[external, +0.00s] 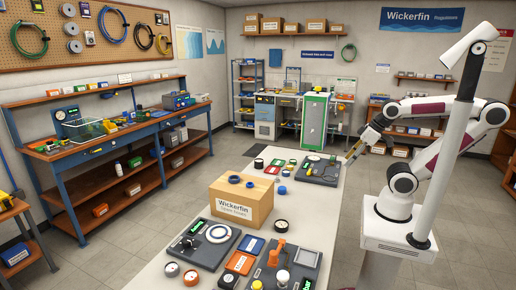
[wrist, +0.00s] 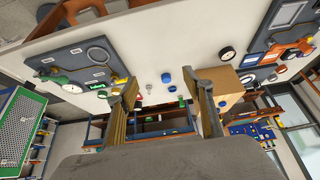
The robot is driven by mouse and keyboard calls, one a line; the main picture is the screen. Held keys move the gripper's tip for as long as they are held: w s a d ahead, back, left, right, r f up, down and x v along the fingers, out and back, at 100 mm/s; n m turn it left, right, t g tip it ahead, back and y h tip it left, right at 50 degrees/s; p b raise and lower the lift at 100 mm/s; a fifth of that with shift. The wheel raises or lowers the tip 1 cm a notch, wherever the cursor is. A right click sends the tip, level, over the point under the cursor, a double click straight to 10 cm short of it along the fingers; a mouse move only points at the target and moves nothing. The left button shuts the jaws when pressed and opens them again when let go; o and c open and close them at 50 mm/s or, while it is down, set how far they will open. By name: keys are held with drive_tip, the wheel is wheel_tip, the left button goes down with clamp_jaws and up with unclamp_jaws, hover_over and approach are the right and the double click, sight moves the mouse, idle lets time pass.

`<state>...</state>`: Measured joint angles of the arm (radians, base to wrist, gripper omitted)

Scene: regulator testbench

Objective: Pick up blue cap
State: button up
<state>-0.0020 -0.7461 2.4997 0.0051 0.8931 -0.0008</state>
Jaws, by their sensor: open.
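A small blue cap (external: 282,190) sits on the pale bench, just right of the cardboard box in the external view. In the wrist view a blue cap (wrist: 166,77) shows between my fingers but well beyond them. A second small blue piece (external: 286,173) lies close by, and it also shows in the wrist view (wrist: 172,88). I cannot tell which of the two is meant. My gripper (external: 352,155) is over the bench's right edge, up and right of the blue pieces, and apart from them. Its fingers (wrist: 162,88) are spread wide with nothing between them.
The cardboard box (external: 232,210) stands left of the cap, with dark rings on top. A dark regulator panel (external: 320,170) lies on the bench near my gripper. More panels and knobs, including a large dark panel (external: 204,249), fill the near end.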

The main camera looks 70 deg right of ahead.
drive_tip(key=w+a+f+m+t+y, duration=0.15)
drive_tip(key=w+a, duration=0.25)
drive_tip(key=w, duration=0.4)
drive_tip(key=w+a+m+t, duration=0.15)
drive_tip(key=w+a, duration=0.25)
drive_tip(key=w, duration=0.4)
drive_tip(key=w+a+f+m+t+y, duration=0.1)
drive_tip(key=w+a+t, duration=0.1)
drive_tip(key=w+a, duration=0.35)
drive_tip(key=m+h, duration=0.3)
drive_tip(key=h, duration=0.6)
approach(285, 189)
drive_tip(key=w, duration=0.2)
drive_tip(key=w+d+f, duration=0.1)
drive_tip(key=shift+w+f, duration=0.15)
drive_tip(key=shift+s+d+f+h, duration=0.25)
drive_tip(key=shift+f+h, duration=0.1)
drive_tip(key=shift+x, duration=1.3)
drive_tip(key=shift+w, duration=0.1)
